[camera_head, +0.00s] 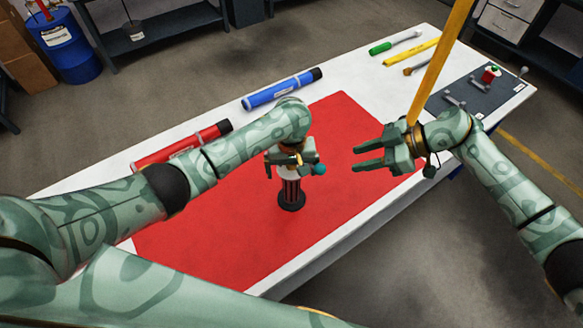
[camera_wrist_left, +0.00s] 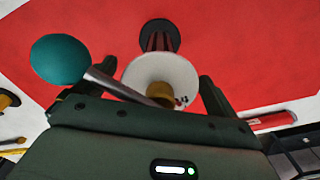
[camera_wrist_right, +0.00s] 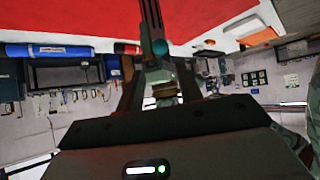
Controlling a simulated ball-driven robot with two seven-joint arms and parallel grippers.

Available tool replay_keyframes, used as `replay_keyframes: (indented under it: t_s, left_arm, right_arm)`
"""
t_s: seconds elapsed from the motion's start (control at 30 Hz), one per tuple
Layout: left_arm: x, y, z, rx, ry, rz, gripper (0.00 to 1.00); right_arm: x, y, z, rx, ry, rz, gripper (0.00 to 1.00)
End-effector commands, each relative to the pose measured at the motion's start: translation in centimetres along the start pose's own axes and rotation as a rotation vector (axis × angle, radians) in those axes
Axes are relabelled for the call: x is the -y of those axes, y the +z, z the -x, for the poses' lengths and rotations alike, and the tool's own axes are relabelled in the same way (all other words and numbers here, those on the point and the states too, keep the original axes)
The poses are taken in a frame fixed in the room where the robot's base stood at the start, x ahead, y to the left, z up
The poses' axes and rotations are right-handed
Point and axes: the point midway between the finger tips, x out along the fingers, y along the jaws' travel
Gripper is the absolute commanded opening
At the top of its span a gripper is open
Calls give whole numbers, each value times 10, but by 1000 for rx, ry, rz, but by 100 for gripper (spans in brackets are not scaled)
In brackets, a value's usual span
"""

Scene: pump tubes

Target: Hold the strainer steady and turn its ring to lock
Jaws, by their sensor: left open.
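The strainer (camera_head: 291,192) stands upright on the red mat (camera_head: 240,230), with a dark round base, a red-and-dark body and a teal ball (camera_head: 320,170) sticking out to the right near its top. My left gripper (camera_head: 290,163) is open at its top and hides much of it. In the left wrist view a pale disc (camera_wrist_left: 168,72) with a brass-coloured part lies between the fingers; contact cannot be told. The teal ball (camera_wrist_left: 58,58) is on a rod to the left. My right gripper (camera_head: 357,158) is open and empty, right of the strainer, its fingers pointing towards it.
A blue tube (camera_head: 283,88) and a red tube (camera_head: 180,145) lie along the table's far edge. Several tools, including a green-handled screwdriver (camera_head: 395,43), lie farther right. A grey mat (camera_head: 475,92) with metal parts is at the right end. The red mat's front part is clear.

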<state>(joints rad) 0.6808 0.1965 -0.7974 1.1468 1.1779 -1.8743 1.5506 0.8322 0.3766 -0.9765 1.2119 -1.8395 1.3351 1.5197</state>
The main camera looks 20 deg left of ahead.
Motion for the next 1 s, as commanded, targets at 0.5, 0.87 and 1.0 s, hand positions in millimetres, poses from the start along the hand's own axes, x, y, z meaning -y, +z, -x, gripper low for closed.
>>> replay_keyframes:
  t_s: [0.5,0.87,1.0]
  left_arm:
    - [0,0,1,0,0,0,33]
    - [0,0,1,0,0,0,33]
    - [0,0,1,0,1,0,33]
  right_arm:
    - [-28,-27,29,84,54,-16,0]
    - [-33,-17,51,266,168,-710,0]
    - [-31,-15,52,272,183,-838,0]
